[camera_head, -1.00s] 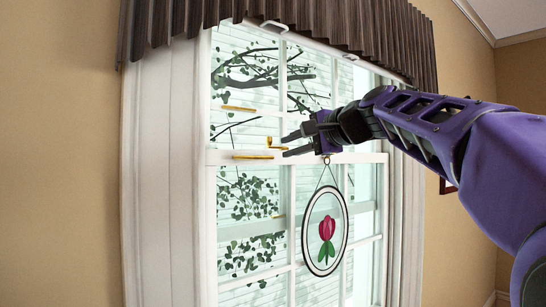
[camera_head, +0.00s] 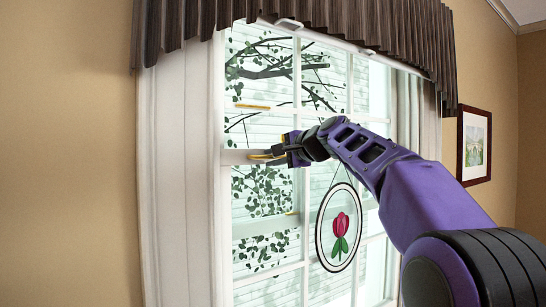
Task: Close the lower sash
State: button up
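The white-framed window (camera_head: 226,190) fills the middle of the view, with its panes divided by white bars. A gold handle (camera_head: 252,106) shows on its upper part. Another gold piece (camera_head: 262,156) lies lower, at the white rail (camera_head: 237,157) across mid-window. My gripper (camera_head: 272,156) is at this lower gold piece, its dark fingers overlapping the piece's right part. Whether the fingers are closed on it is too small to tell. The bottom of the window is out of view, and my arm covers part of the right side, so I cannot tell how far the lower sash is open.
A round glass ornament with a red tulip (camera_head: 340,228) hangs in front of the panes, just below my arm. A dark pleated valance (camera_head: 350,22) hangs above the window. A framed picture (camera_head: 475,145) is on the right wall. The left wall is bare.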

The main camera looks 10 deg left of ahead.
jog(key=shift+c, duration=0.2)
grip_shut()
dwell(1.1)
